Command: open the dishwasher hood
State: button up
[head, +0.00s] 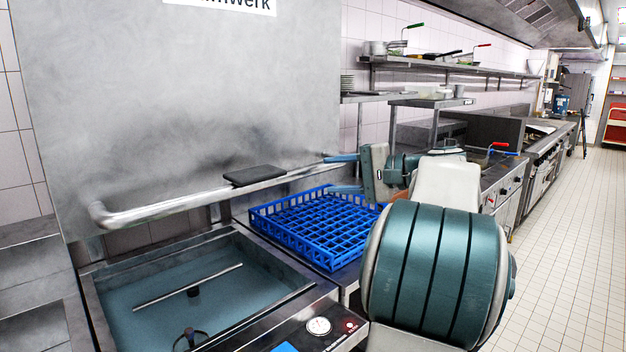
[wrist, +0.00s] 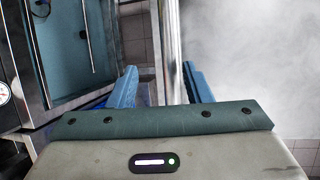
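The dishwasher hood (head: 190,90) is a large grey steel panel, standing raised above the open wash tank (head: 180,290). Its bar handle (head: 150,208) runs along the hood's lower front, with a black pad (head: 254,175) on it. My gripper (head: 342,173) is at the right end of the handle, with its blue fingers apart. In the wrist view, my gripper (wrist: 162,86) is open, and the handle bar (wrist: 174,60) shows upright between the two fingers, closer to the right one. I cannot tell whether either finger touches it.
A blue dish rack (head: 320,225) sits on the counter right of the tank, below my gripper. A control panel with a gauge (head: 318,326) is at the tank's front. Shelves (head: 450,68) with dishes line the back wall. The tiled floor (head: 570,240) at right is clear.

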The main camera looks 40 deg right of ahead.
jog(key=v, duration=0.6)
jog(key=shift+a, duration=0.1)
dwell(0.3)
